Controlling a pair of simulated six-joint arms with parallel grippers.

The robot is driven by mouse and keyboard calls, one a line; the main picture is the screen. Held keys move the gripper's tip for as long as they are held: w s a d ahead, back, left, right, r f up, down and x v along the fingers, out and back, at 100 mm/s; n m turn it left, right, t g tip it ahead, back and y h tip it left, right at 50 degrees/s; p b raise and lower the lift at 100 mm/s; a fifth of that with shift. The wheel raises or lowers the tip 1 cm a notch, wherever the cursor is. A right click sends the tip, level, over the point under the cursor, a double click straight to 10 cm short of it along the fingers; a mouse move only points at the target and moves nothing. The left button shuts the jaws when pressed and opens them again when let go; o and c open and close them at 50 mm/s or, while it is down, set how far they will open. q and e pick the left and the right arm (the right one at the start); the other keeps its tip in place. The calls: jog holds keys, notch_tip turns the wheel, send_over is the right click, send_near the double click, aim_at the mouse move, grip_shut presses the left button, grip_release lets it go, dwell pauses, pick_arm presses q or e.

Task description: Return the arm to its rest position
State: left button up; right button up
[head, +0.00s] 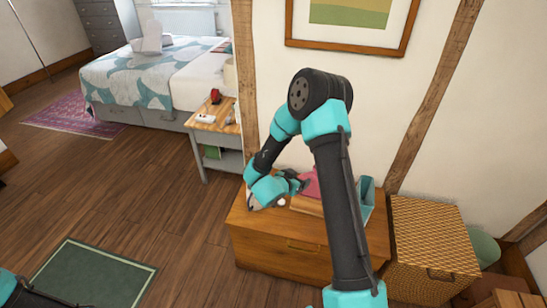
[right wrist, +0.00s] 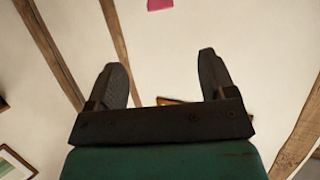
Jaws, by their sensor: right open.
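My right arm (head: 335,190) rises from the bottom of the head view, bends at a high elbow and reaches down over the wooden drawer chest (head: 280,250). My right gripper (head: 298,182) is above the chest top, beside a pink item (head: 311,184). In the right wrist view the gripper (right wrist: 164,75) has its two dark fingers wide apart with nothing between them. Only a teal and black piece of my left arm (head: 8,286) shows at the bottom left corner; its gripper does not show.
A white item (head: 254,201) and a teal holder (head: 367,195) are on the chest, partly hidden by my arm. A woven hamper (head: 430,235) stands right of it, a nightstand (head: 212,128) and bed (head: 150,85) behind left. The floor at left is open, with a green mat (head: 95,278).

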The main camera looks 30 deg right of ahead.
jog(key=s+a+f+n+t+y, duration=0.1)
jog(key=s+a+f+n+y, duration=0.2)
jog(key=a+f+n+y, duration=0.5)
jog(key=s+a+f+n+t+y, duration=0.15)
jog(key=s+a+f+y, duration=0.35)
jog(key=a, duration=0.6)
jog(key=s+a+f+n+g+y, duration=0.2)
jog(key=s+a+n+g+y, duration=0.1)
jog(key=s+a+g, duration=0.2)
jog(key=shift+s+a+y, duration=0.4)
jog(key=shift+s+a, duration=0.05)
jog(key=shift+s, duration=0.8)
jog(key=shift+n, duration=0.25)
